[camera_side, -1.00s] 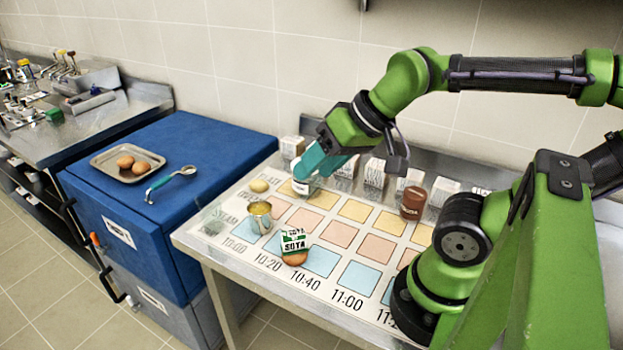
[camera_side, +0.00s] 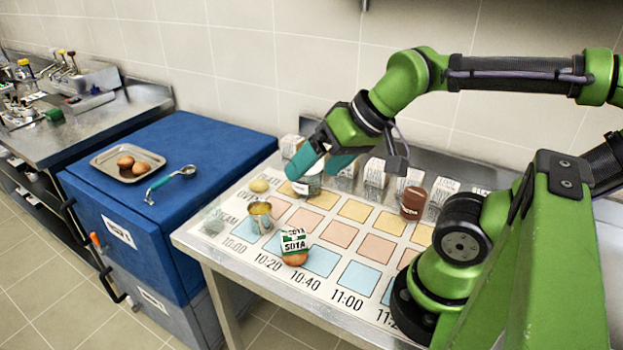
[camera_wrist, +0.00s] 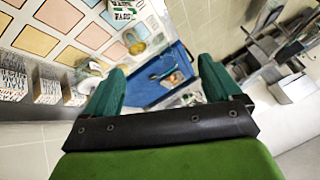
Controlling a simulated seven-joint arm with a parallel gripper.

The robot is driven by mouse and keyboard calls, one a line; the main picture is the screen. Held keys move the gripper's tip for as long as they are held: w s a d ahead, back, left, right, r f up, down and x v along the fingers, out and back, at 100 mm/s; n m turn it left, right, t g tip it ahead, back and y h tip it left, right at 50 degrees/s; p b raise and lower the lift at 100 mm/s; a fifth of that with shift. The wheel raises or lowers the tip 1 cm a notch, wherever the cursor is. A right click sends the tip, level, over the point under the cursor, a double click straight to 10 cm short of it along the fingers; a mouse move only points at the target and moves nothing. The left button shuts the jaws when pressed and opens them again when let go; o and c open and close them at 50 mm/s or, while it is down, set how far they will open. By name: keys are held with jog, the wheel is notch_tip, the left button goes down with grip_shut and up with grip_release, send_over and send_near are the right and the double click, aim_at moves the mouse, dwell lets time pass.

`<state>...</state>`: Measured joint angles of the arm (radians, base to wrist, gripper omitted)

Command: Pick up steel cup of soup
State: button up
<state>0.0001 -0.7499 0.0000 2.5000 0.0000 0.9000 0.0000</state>
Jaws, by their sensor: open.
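The steel cup of soup (camera_side: 260,218) stands upright at the left front of the chart on the steel table, with yellowish soup at its top. In the wrist view the cup (camera_wrist: 132,40) looks small, near the top centre. My gripper (camera_side: 321,164) is open at the back left of the table, above and behind the cup and apart from it. Both teal fingers (camera_wrist: 161,70) are spread in the wrist view, with nothing held. A clear jar with a white label (camera_side: 308,183) stands just below the fingers.
The blue cabinet (camera_side: 215,150) holds a tray (camera_side: 108,166) and a ladle (camera_side: 170,181).

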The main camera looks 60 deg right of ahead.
jog(key=n+g+h, duration=0.2)
jog(key=n+g, duration=0.4)
send_over(261, 218)
jog(key=d, duration=0.2)
notch_tip(261, 218, down, 8)
jog(key=r, duration=0.1)
jog(key=f, duration=0.3)
jog(key=w+f, duration=0.1)
jog(key=f, duration=0.7)
jog(key=shift+w+a, duration=0.15)
jog(key=shift+t, duration=0.3)
jog(key=shift+w+d+f, duration=0.1)
jog(key=shift+w+f, duration=0.05)
jog(key=shift+f, duration=0.75)
jog(key=shift+w+d+f, duration=0.1)
jog(key=shift+w+f, duration=0.1)
jog(key=shift+f, duration=0.75)
jog(key=shift+w+f, duration=0.15)
jog(key=shift+f, duration=0.75)
jog(key=c, duration=1.2)
jog(key=shift+c, duration=0.2)
